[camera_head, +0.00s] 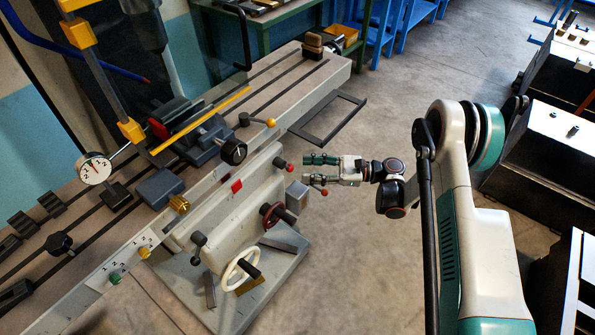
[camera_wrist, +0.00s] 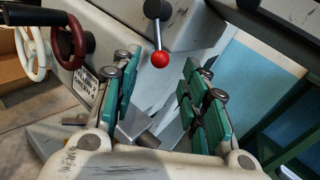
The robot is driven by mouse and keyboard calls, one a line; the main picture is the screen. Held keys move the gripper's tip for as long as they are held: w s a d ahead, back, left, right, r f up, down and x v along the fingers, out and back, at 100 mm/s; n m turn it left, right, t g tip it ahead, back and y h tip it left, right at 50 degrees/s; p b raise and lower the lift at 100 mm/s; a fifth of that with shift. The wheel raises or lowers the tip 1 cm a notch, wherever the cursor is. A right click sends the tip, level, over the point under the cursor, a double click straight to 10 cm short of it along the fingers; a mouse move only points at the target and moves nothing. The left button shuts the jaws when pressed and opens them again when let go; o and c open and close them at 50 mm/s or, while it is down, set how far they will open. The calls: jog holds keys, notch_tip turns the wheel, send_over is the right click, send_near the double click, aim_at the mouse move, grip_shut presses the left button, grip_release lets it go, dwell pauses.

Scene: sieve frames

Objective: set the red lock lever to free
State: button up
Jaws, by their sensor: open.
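A lever with a red ball end and a black hub hangs from the grey machine's side in the wrist view (camera_wrist: 160,59). Its ball shows between my finger tips there and appears to lie beyond them. In the head view, a red ball (camera_head: 280,162) on the machine's side, left of my gripper, looks like the same lever. My gripper (camera_head: 308,169) points left at the machine, its teal-padded fingers apart and empty. No free or lock marking for the lever is legible.
A second red ball (camera_head: 324,191) shows just below my lower finger. A white handwheel (camera_head: 241,274) and a dark red handwheel (camera_head: 272,215) stick out from the machine. The long slotted table (camera_head: 300,75) lies above. Open floor (camera_head: 375,110) lies behind my gripper.

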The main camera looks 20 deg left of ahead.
aim_at(284, 165)
jog(key=shift+s+a+b, duration=0.2)
jog(key=shift+a+b, duration=0.05)
jog(key=shift+a, duration=0.85)
jog(key=shift+s+a+b, duration=0.2)
jog(key=shift+a, duration=0.9)
grip_shut()
